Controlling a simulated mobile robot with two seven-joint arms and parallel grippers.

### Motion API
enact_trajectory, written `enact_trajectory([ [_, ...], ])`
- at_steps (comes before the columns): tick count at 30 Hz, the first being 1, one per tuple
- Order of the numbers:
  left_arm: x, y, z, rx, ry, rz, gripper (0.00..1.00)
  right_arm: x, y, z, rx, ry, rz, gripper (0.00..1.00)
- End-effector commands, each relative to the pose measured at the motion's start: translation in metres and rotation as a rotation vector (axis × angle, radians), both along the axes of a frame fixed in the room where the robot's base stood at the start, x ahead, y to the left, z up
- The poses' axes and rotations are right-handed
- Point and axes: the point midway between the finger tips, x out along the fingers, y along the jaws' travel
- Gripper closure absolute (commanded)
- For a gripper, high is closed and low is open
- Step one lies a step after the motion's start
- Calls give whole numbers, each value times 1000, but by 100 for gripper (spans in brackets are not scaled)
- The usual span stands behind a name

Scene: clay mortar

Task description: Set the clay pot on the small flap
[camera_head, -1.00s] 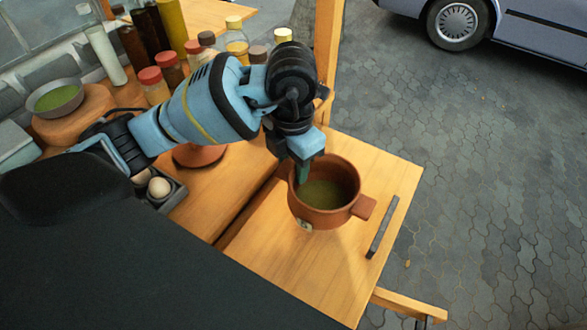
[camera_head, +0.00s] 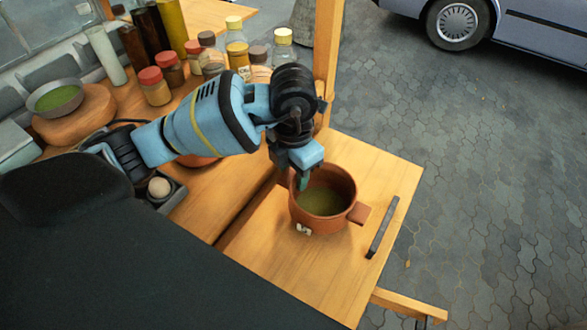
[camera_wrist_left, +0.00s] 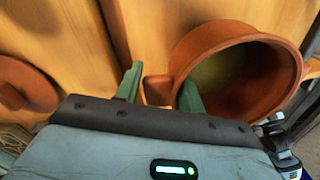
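The brown clay pot (camera_head: 325,216), with green contents inside, stands upright on the small wooden flap (camera_head: 375,170) at the right end of the counter. It also shows in the left wrist view (camera_wrist_left: 240,75). My left gripper (camera_head: 303,178) is at the pot's far-left side. In the left wrist view its two green fingers (camera_wrist_left: 160,90) are spread, with the pot's stub handle (camera_wrist_left: 158,90) between them. A gap shows between the handle and the left finger. The right finger is close against the pot wall; contact is unclear. My right gripper is not in view.
A dark bar (camera_head: 382,227) lies on the flap right of the pot. The counter holds bottles and jars (camera_head: 240,60), a green-filled bowl (camera_head: 55,97) on a wooden block, and a dark egg tray (camera_head: 168,195). Paved ground lies beyond the flap's right edge.

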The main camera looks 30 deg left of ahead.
Motion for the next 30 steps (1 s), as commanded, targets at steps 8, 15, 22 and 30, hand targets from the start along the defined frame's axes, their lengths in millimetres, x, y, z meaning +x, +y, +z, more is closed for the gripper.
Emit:
enact_trajectory([
  [8, 0, 0, 0, 0, 1, 0, 40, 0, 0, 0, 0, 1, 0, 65],
  [15, 0, 0, 3, 0, -1, 0, 40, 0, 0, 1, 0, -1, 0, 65],
  [22, 1, 0, 34, -1, -4, -1, 40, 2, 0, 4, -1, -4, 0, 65],
  [30, 1, 0, 91, 2, -7, 0, 40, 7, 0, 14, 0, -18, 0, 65],
])
